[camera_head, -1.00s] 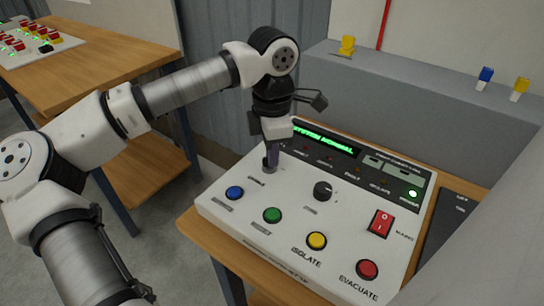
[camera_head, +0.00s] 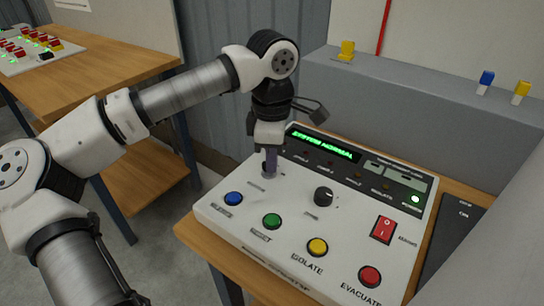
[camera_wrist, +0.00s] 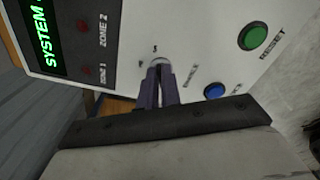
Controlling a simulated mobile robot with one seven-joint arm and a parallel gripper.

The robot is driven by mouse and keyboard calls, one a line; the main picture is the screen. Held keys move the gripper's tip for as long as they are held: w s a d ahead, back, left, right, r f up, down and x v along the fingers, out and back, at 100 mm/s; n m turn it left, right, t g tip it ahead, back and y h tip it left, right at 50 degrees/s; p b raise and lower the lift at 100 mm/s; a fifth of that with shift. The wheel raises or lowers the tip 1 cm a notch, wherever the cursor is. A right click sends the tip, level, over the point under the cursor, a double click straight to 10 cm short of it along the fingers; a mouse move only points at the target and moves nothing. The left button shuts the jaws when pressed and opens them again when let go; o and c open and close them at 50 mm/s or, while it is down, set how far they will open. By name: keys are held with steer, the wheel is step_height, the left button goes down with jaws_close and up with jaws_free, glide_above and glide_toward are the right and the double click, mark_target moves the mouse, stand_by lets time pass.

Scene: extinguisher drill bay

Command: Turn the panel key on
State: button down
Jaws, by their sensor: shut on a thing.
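The white alarm panel (camera_head: 296,235) lies on a wooden table. My gripper (camera_head: 270,170) points down at the panel's back left part, above the blue button (camera_head: 233,199). In the wrist view my gripper's dark fingers (camera_wrist: 158,85) are closed together at a round metal key switch (camera_wrist: 159,62), with small marks beside it. The fingers are shut on the key, which they mostly hide, so its angle cannot be told. The green display (camera_head: 325,143) reads SYSTEM NORMAL.
The panel also carries a green button (camera_head: 271,221), a yellow button (camera_head: 317,247), a red button (camera_head: 369,276), a black knob (camera_head: 323,196) and a red rocker switch (camera_head: 384,229). A grey ledge (camera_head: 420,110) stands behind. Another table (camera_head: 100,70) is at the left.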

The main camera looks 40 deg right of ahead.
steer(key=c, duration=1.6)
jaws_free()
step_height(320, 180, up, 14)
